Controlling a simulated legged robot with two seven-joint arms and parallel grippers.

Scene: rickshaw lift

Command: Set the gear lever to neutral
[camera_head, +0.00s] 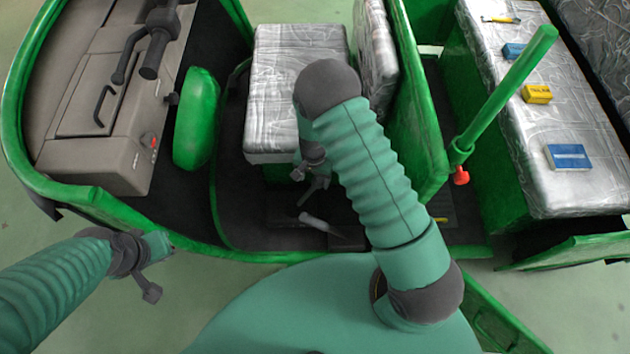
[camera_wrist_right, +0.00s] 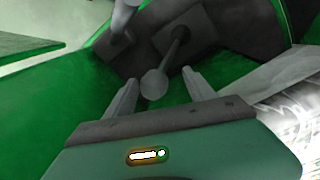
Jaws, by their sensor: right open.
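In the right wrist view a lever with a round grey knob (camera_wrist_right: 155,83), which looks like the gear lever, rises on a thin rod from a dark plate. Its knob is between the tips of my open right gripper (camera_wrist_right: 161,76), with a gap on each side. In the head view my right gripper (camera_head: 310,188) points down in front of the silver seat, above the dark floor. The knob cannot be made out there. My left gripper (camera_head: 149,288) hangs outside the vehicle at the lower left, and its jaws are unclear.
A second lever with a pale grip (camera_head: 318,223) stands close to my right gripper. The silver seat (camera_head: 295,50) and green frame surround this spot. A handlebar (camera_head: 150,50) is at the upper left. Blue and yellow boxes lie on the rear bench (camera_head: 590,190).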

